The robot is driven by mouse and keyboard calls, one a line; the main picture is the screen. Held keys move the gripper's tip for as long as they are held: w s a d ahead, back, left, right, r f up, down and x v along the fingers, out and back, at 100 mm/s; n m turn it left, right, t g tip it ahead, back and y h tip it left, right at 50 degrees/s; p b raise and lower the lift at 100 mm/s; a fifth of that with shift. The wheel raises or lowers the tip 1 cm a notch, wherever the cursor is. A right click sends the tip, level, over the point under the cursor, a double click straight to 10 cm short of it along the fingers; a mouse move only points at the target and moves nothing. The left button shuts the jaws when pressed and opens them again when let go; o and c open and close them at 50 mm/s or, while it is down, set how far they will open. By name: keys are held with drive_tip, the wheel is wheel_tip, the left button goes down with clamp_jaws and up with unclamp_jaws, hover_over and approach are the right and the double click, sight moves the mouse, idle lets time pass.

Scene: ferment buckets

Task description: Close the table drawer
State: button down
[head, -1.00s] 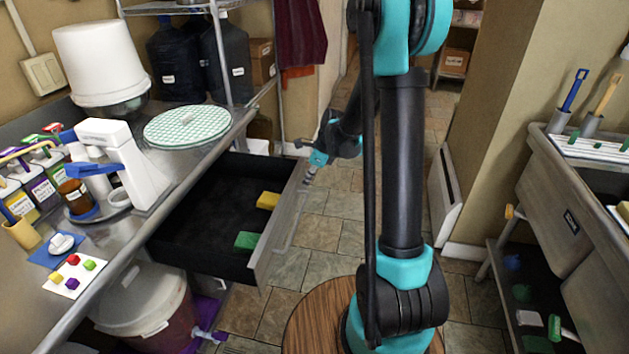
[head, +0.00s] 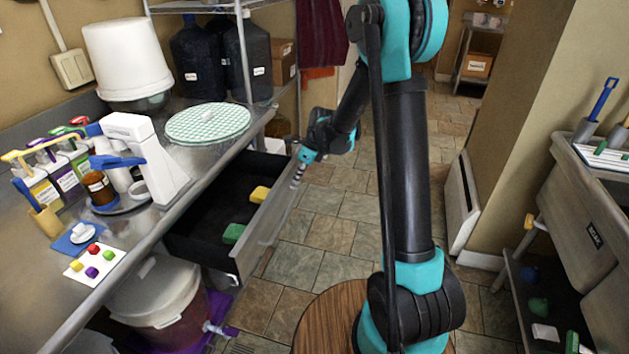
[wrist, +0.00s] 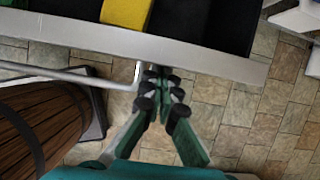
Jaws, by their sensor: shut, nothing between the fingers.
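The table drawer (head: 215,247) is partly open under the metal table (head: 122,252). It has a black inside and a grey front panel. A yellow block (head: 260,194) and a green block (head: 233,233) lie in it. My gripper (head: 298,178) is at the outer face of the drawer front, near its far end. In the wrist view, my gripper (wrist: 162,80) has its fingertips together at the drawer front (wrist: 205,62), beside the end of the bar handle (wrist: 75,78). It holds nothing. Whether the tips touch the panel is hard to tell.
A round checkered board (head: 208,122) and a white device (head: 150,160) stand on the tabletop. A sink unit (head: 590,215) is at the right.

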drive_tip(key=w+a, duration=0.2)
drive_tip(key=a, duration=0.4)
drive_tip(key=w+a, duration=0.2)
drive_tip(key=a, duration=0.4)
drive_tip(key=w+a, duration=0.2)
drive_tip(key=a, duration=0.3)
drive_tip(key=shift+w+a, duration=0.2)
drive_tip(key=shift+a, duration=0.2)
drive_tip(key=shift+d, duration=0.15)
